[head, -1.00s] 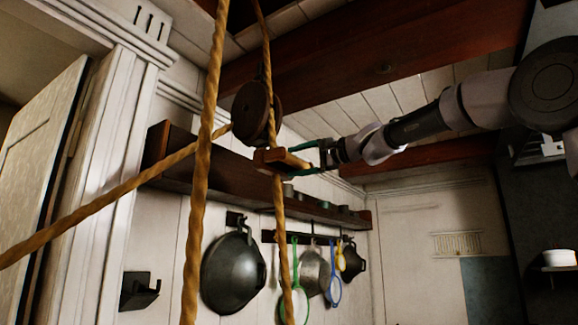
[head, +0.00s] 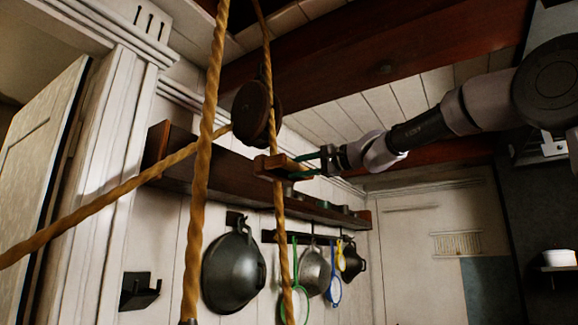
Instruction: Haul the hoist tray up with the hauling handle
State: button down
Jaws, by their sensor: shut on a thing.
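The hauling handle (head: 278,167), a short wooden block, sits on the thin hauling rope (head: 279,215) in the upper middle of the head view. My gripper (head: 300,166) comes from the right and is shut on the handle, its greenish fingers at the handle's right end. A round dark wooden pulley (head: 253,112) hangs just above and left of the handle. A thicker rope (head: 200,180) runs vertically left of it, with a dark fitting at its lower end at the bottom edge. The hoist tray is not in view.
A slanting rope (head: 100,214) crosses the left side towards the pulley. Behind are a wooden shelf (head: 185,172), hanging pans (head: 233,268) and strainers, and an empty wall hook (head: 139,291). Ceiling beams (head: 380,50) run above my arm.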

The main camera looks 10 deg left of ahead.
notch_tip(320, 180, down, 20)
jog(key=d, duration=0.2)
jog(key=shift+w+f, duration=0.15)
jog(key=shift+w, duration=0.25)
notch_tip(320, 180, down, 22)
jog(key=d, duration=0.2)
jog(key=shift+w, duration=0.35)
jog(key=shift+d, duration=0.1)
notch_tip(320, 180, down, 22)
jog(key=d, duration=0.2)
jog(key=shift+w+r, duration=0.2)
jog(key=shift+w, duration=0.2)
jog(key=shift+d+f, duration=0.1)
jog(key=shift+d, duration=0.05)
notch_tip(320, 180, down, 22)
jog(key=d, duration=0.2)
jog(key=shift+w+r, duration=0.2)
jog(key=shift+w, duration=0.2)
